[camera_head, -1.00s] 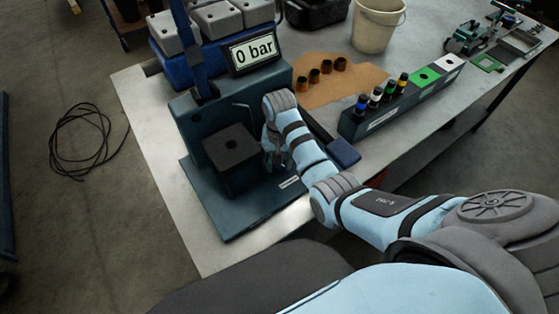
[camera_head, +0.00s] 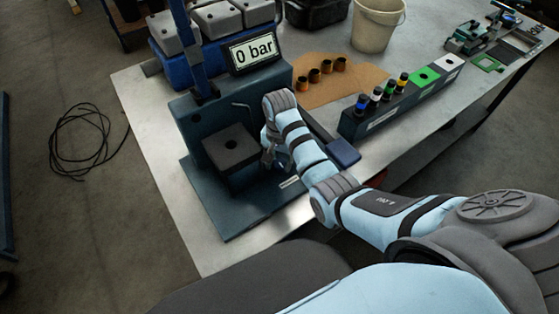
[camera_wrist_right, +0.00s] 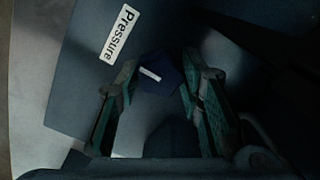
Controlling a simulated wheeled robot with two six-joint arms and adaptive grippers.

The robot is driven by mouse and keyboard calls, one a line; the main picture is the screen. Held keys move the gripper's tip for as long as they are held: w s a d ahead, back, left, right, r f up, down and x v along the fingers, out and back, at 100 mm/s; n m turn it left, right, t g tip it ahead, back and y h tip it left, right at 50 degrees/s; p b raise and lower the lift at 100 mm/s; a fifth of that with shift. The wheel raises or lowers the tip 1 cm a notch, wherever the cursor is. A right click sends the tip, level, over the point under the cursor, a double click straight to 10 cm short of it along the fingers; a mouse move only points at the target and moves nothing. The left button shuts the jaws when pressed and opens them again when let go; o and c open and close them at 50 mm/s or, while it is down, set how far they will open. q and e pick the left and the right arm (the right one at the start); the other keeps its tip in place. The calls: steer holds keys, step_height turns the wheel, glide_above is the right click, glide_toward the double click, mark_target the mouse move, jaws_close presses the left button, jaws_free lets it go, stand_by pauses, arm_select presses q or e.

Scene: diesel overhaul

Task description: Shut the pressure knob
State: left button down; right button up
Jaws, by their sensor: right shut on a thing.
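The pressure knob (camera_wrist_right: 160,76) is dark blue with a white mark on top, beside a "Pressure" label (camera_wrist_right: 118,34) in the right wrist view. My right gripper (camera_wrist_right: 157,84) has one finger on each side of the knob and is shut on it. In the head view the right gripper (camera_head: 270,157) is low beside the test stand (camera_head: 205,125), and the knob is hidden behind it and the wrist. The display (camera_head: 254,51) on the stand reads 0 bar. My left gripper is not in view.
A dark block (camera_head: 231,146) with a hole stands left of the right gripper. A rack (camera_head: 400,105) with coloured-banded parts lies to the right. Several brown cups (camera_head: 327,66) stand on a tan mat. A white bucket (camera_head: 377,27) is at the back.

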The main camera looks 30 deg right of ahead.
steer(key=o, duration=1.2)
steer(key=shift+r, duration=0.1)
steer(key=shift+c, duration=0.2)
steer(key=shift+w+a, duration=0.1)
